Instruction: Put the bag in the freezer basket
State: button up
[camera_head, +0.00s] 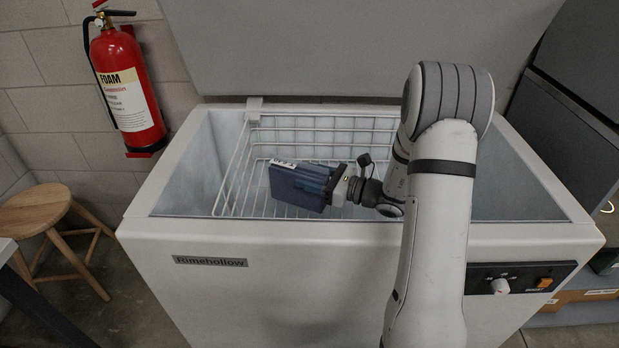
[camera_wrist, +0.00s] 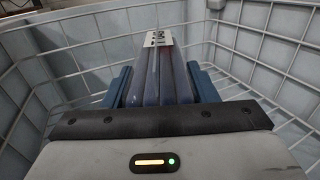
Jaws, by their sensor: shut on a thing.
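The bag is a dark blue, flat-sided thing (camera_head: 291,187) with a small white label at its top. My gripper (camera_head: 326,183) is shut on it, and the blue fingers lie along its sides. The wire basket (camera_head: 235,170) is white and hangs inside the open chest freezer (camera_head: 200,232). The bag is within the basket's outline in the head view. In the wrist view the bag (camera_wrist: 160,80) stands between the fingers, with basket wires on both sides. Whether the bag touches the basket floor cannot be told. The bag's lower part is hidden in the wrist view.
The freezer lid (camera_head: 330,50) stands open at the back. My arm reaches over the front rim. The freezer room right of the basket looks empty where my arm does not hide it. A red extinguisher (camera_head: 125,85) hangs on the left wall above a wooden stool (camera_head: 35,205).

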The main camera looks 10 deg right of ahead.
jog(key=shift+f, duration=0.1)
jog(key=o, duration=1.2)
jog(key=shift+s+d, duration=0.1)
jog(key=shift+d, duration=0.2)
jog(key=p+v, duration=0.1)
jog(key=v, duration=0.6)
jog(key=shift+r, duration=0.2)
